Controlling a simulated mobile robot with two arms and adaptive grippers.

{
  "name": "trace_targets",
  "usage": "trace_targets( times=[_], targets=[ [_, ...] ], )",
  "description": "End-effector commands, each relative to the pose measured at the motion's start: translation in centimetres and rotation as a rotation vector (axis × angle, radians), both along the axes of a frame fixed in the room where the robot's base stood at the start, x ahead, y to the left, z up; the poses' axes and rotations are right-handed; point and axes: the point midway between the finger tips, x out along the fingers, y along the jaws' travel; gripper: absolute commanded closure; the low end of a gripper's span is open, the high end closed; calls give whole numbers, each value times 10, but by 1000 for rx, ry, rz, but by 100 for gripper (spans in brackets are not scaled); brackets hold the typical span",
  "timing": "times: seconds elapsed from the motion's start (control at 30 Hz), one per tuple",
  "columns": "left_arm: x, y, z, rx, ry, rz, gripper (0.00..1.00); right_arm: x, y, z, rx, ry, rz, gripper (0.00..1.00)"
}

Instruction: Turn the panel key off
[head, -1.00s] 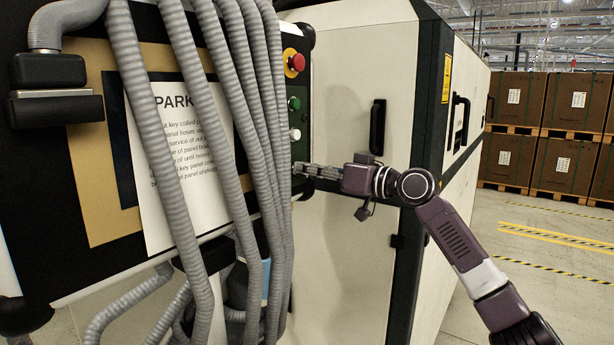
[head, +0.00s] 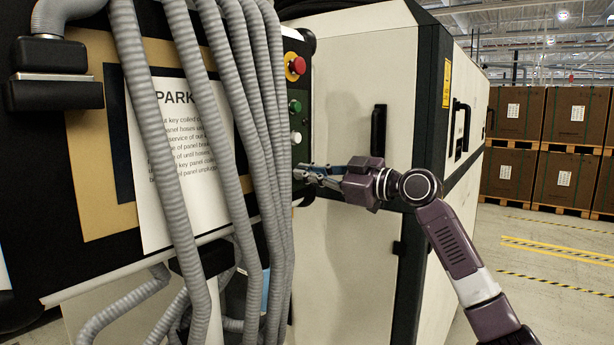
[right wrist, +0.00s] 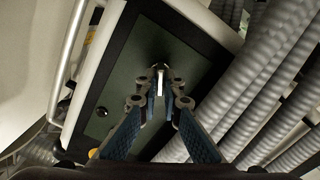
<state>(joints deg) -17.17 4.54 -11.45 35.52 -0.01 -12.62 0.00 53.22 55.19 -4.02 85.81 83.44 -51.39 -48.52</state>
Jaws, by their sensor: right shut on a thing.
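The control panel (head: 297,60) is a dark strip on the machine's edge, with a red button and green and white knobs above my right gripper. My right gripper (head: 306,174) reaches in from the right to the lower part of this strip. In the right wrist view its two fingers (right wrist: 162,92) are shut on the panel key (right wrist: 160,78), a small pale upright piece against the grey-green panel face (right wrist: 126,78). The key's far end and its lock are hard to make out. In the head view the fingers hide the key. My left gripper is out of view.
Several thick grey hoses (head: 262,130) hang just left of my right gripper, in front of a PARK notice (head: 185,150). A cream cabinet (head: 350,75) with a black handle (head: 379,130) stands behind the gripper. Stacked brown boxes (head: 575,115) stand far right.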

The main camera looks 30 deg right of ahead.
Motion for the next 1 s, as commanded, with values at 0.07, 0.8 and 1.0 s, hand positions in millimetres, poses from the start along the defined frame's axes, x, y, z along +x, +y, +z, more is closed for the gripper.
trace_targets(
  times=[0.07,0.8,1.0],
  targets=[
    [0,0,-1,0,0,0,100,0,0,0,-15,-6,0,100],
    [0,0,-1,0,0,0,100,0,0,0,-29,-10,0,76],
    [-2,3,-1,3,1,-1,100,-1,0,0,-28,-10,0,76]
  ],
)
